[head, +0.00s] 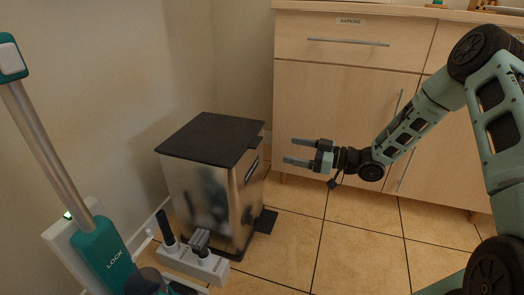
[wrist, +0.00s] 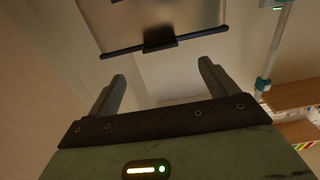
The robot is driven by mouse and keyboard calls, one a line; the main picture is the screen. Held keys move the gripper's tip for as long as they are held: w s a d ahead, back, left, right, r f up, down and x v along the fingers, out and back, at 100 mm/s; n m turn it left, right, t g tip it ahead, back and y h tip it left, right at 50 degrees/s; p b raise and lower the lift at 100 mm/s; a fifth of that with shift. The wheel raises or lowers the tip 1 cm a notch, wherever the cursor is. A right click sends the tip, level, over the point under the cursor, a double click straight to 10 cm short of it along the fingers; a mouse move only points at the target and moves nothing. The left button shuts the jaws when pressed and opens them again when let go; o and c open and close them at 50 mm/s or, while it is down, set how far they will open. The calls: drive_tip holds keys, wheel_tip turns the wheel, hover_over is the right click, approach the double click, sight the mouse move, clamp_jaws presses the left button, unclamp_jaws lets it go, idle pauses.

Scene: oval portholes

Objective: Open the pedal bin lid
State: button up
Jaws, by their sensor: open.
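The pedal bin (head: 208,200) is a brushed metal box on the tiled floor, with a flat black lid (head: 210,136) lying shut on top. A dark handle-like piece (head: 252,170) sits just under the lid on its right face. A black pedal (head: 266,220) sticks out low on that side. My gripper (head: 290,151) is open and empty, right of the bin at about lid height in the picture, apart from it. In the wrist view the bin's metal face (wrist: 165,18) and dark lid edge (wrist: 122,50) appear upside down, beyond my open fingers (wrist: 162,69).
A light wood cabinet (head: 335,110) with bar handles stands behind and right of my gripper. A teal and grey stick vacuum (head: 100,250) stands at the left. A white holder with dark attachments (head: 195,265) is in front of the bin. Floor tiles right of the bin are clear.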

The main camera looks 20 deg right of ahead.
drive_tip(key=b+x, duration=0.4)
drive_tip(key=x, duration=0.7)
